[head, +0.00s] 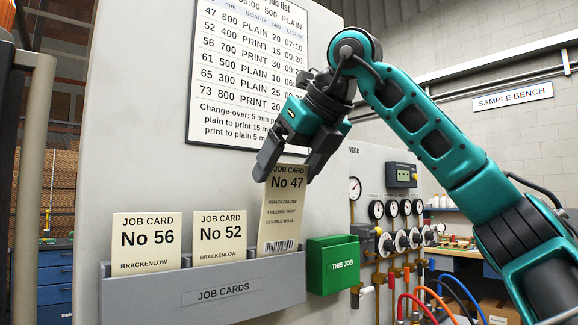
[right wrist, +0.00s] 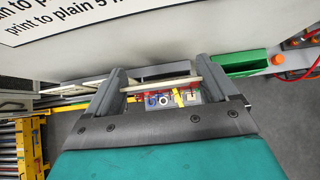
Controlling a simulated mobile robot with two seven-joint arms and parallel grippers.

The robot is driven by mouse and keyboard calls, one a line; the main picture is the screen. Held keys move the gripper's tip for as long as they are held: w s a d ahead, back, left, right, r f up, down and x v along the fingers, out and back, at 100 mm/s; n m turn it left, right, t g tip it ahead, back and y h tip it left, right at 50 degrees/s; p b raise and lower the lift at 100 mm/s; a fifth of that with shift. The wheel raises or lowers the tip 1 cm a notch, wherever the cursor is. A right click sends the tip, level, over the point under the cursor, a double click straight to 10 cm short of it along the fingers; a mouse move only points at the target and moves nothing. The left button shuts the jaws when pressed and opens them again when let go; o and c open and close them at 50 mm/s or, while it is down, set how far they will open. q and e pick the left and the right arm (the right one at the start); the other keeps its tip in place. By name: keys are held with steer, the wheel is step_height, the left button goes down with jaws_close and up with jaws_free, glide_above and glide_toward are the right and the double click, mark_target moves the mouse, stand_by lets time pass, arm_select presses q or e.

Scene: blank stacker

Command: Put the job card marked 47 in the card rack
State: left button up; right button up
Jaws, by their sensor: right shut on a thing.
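The job card marked 47 (head: 284,212) is cream with a barcode at its foot. It stands upright at the right end of the grey rack labelled JOB CARDS (head: 215,292), higher than the cards beside it. Its lower edge is hidden by, or meets, the rack's front lip; I cannot tell which. My right gripper (head: 289,174) is shut on the card's top edge, one finger at each side. In the right wrist view the card (right wrist: 160,82) shows edge-on as a thin strip between the fingers (right wrist: 165,95). My left gripper is not in view.
Cards No 56 (head: 147,242) and No 52 (head: 220,238) stand in the grey rack. A green holder marked THIS JOB (head: 333,264) is just right of it. A job list board (head: 250,75) hangs above. Gauges (head: 392,209) and coloured hoses (head: 430,300) are at the right.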

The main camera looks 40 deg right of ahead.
steer(key=shift+f+b, duration=0.95)
steer(key=shift+f, duration=0.3)
